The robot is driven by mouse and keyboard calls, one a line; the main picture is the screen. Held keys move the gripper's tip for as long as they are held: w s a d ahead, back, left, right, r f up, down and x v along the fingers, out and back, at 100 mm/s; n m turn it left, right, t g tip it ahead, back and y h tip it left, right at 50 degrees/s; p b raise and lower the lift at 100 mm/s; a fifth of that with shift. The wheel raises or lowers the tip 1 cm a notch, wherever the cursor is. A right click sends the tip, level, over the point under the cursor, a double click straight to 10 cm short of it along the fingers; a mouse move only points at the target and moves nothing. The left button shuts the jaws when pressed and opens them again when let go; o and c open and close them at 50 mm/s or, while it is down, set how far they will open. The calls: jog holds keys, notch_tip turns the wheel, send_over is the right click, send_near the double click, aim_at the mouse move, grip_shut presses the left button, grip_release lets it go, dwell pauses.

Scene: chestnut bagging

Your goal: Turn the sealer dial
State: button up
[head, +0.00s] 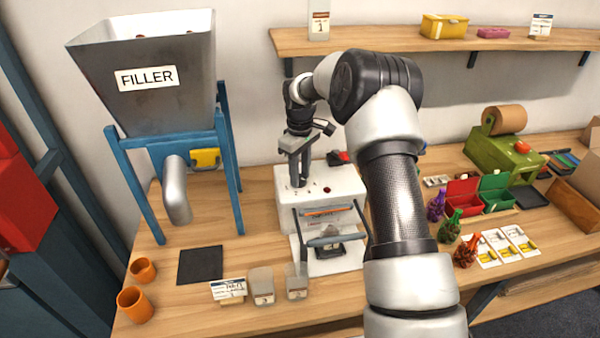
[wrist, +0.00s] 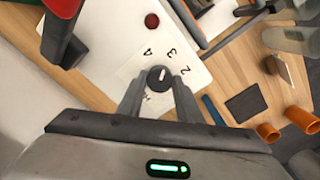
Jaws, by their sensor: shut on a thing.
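The sealer (head: 345,190) is a white box on the wooden bench, with a red button (head: 327,190) on top. In the wrist view its dial (wrist: 159,76) is a small dark round knob with a white mark, and printed numbers stand around it on the white top (wrist: 120,50). My gripper (head: 297,180) points down onto the sealer top. In the wrist view its two fingers (wrist: 158,86) are shut on the dial, one on each side. In the head view the dial is hidden by the fingers. I cannot tell exactly which number the mark points to.
The filler (head: 150,75) stands at the left in a blue frame. Orange cups (head: 135,304), a black pad (head: 200,265) and small containers (head: 261,285) lie in front. A red and black part (head: 339,157) is close behind my gripper. Bottles (head: 468,250) and bins stand right.

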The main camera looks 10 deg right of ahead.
aim_at(300, 177)
jog(key=n, duration=0.4)
jog(key=shift+r+n, duration=0.1)
jog(key=shift+n, duration=0.2)
jog(key=shift+n+p, duration=0.4)
jog(key=shift+n, duration=1.2)
jog(key=o, duration=1)
jog(key=shift+o, duration=0.2)
notch_tip(300, 177, up, 17)
jog(key=shift+r, duration=0.15)
jog(key=shift+r, duration=0.1)
